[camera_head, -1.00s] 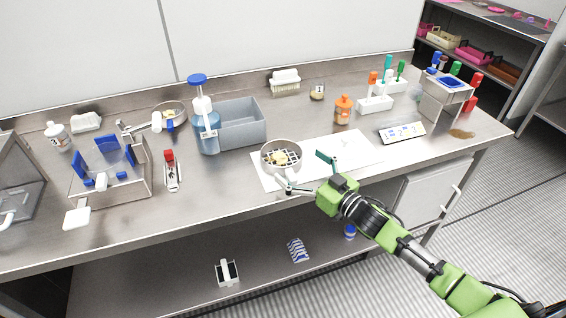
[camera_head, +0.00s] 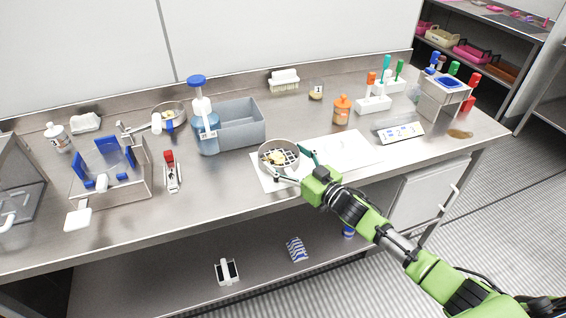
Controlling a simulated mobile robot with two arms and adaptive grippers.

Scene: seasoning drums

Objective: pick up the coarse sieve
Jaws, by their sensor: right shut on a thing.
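The coarse sieve (camera_head: 279,151) is a round metal ring with a dark coarse mesh. Some yellowish pieces lie in it. It is at the front middle of the bench, over the left part of a white mat (camera_head: 340,150). My right gripper (camera_head: 292,166) comes in from the lower right. It is shut on the sieve, with one finger along the near side and one at the right side. I cannot tell whether the sieve touches the mat. My left gripper is not in view.
A grey bin (camera_head: 237,124) and a blue-topped pump bottle (camera_head: 203,120) stand behind and left. An orange bottle (camera_head: 341,111) stands behind the mat. A numbered strip (camera_head: 400,133) lies right. The mat's right part is clear.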

